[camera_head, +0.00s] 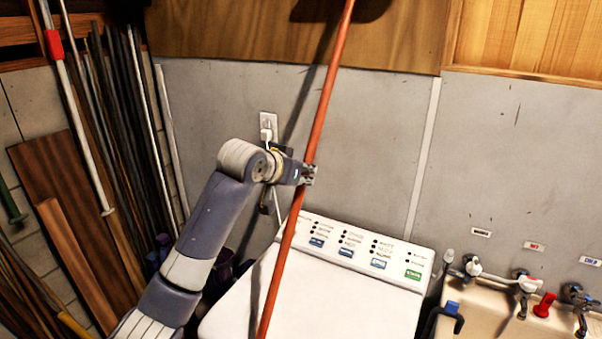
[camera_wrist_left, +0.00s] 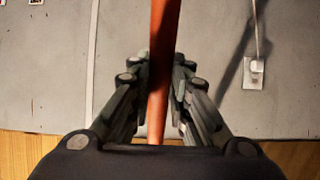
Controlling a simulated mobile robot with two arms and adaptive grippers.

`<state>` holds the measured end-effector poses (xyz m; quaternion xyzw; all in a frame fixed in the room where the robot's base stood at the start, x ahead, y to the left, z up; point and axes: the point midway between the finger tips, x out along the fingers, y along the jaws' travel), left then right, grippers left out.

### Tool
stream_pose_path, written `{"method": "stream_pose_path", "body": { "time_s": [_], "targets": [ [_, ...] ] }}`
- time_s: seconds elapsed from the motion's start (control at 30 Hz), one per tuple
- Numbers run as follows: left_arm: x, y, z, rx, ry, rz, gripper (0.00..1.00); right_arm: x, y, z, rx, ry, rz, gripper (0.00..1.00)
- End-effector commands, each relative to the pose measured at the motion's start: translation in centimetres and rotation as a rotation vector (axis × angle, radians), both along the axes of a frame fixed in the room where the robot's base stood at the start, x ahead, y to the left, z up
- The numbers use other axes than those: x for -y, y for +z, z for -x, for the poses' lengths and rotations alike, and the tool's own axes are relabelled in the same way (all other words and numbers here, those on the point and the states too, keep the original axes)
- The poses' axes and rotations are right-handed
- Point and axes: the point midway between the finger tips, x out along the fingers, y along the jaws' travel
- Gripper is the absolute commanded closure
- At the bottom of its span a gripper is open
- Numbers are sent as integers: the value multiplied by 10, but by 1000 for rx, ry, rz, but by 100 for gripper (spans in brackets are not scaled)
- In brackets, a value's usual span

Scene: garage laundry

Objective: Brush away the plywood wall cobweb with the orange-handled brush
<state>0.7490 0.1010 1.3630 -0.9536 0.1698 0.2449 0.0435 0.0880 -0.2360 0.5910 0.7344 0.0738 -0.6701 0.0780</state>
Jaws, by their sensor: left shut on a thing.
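My left gripper (camera_head: 308,174) is shut on the long orange handle (camera_head: 322,118) of the brush, above the white washer. The handle stands steeply, tilted with its upper end to the right, and runs out of the top and bottom of the head view. In the left wrist view the orange handle (camera_wrist_left: 158,75) passes between the fingers of the left gripper (camera_wrist_left: 161,75). The brush head is out of view. The plywood wall (camera_head: 240,30) spans the top of the head view. No cobweb can be made out on the part in view. My right gripper is not in view.
The white washer (camera_head: 330,295) stands below the handle. A utility sink (camera_head: 480,318) with taps is at the lower right. Long poles and boards (camera_head: 60,190) lean at the left. An outlet (camera_head: 268,124) with a plug is on the grey wall behind my left arm.

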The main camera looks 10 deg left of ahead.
Motion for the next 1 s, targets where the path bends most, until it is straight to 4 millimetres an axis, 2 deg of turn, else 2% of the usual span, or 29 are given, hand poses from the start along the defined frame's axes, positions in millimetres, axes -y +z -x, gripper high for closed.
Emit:
{"method": "stream_pose_path", "body": {
  "time_s": [0.23,0.53,0.83,1.0],
  "targets": [
    [-12,2,-5,3,2,3,100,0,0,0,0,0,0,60],
    [-13,2,-5,4,1,3,100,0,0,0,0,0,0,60],
    [-18,2,9,5,1,2,100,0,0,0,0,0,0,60],
    [-18,2,10,5,2,3,100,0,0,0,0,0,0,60]
  ]
}}
